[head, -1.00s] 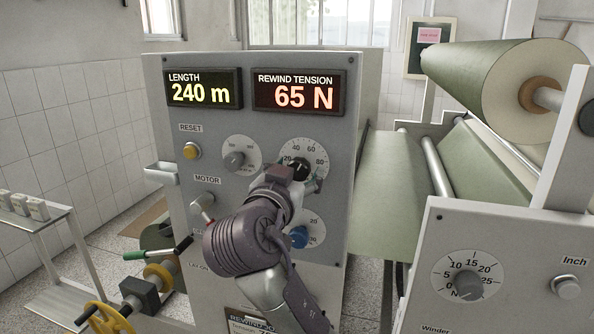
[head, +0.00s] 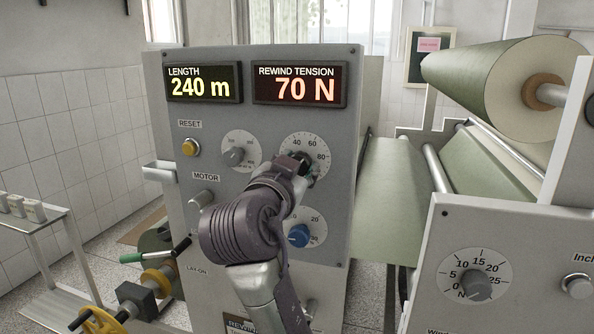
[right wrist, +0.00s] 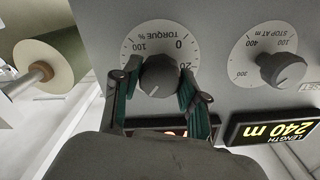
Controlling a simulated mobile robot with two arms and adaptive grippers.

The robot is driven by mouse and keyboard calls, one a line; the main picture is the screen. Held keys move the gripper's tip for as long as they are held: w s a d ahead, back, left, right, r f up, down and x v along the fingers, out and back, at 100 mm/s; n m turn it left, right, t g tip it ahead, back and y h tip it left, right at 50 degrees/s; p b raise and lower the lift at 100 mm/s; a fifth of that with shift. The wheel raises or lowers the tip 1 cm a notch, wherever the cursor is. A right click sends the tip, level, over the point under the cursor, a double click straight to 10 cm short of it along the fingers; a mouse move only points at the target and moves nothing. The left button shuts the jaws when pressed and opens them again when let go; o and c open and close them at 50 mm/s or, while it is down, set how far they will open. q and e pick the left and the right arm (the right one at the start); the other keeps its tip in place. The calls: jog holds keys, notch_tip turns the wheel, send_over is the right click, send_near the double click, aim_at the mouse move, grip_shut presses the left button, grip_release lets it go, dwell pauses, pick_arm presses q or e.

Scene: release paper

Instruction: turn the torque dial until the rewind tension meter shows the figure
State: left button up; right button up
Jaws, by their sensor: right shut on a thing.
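The rewind tension meter (head: 299,85) on the grey panel reads 70 N in lit red-orange figures. The torque dial (head: 318,144) sits below it, its round white scale partly covered by my right gripper (head: 304,168). In the right wrist view the dark grey knob of the torque dial (right wrist: 158,75) is between the green-padded fingers of my right gripper (right wrist: 157,82). The gripper is shut on this knob. The scale shows upside down there, marked TORQUE %. My left gripper is not in view.
The length meter (head: 204,83) reads 240 m. The stop dial (head: 239,150), yellow reset button (head: 190,147) and a blue knob (head: 298,236) are close around my right arm. A green paper roll (head: 490,80) and another dialled panel (head: 510,240) stand at right.

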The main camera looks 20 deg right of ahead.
jog(key=o, duration=1.1)
jog(key=shift+o, duration=0.2)
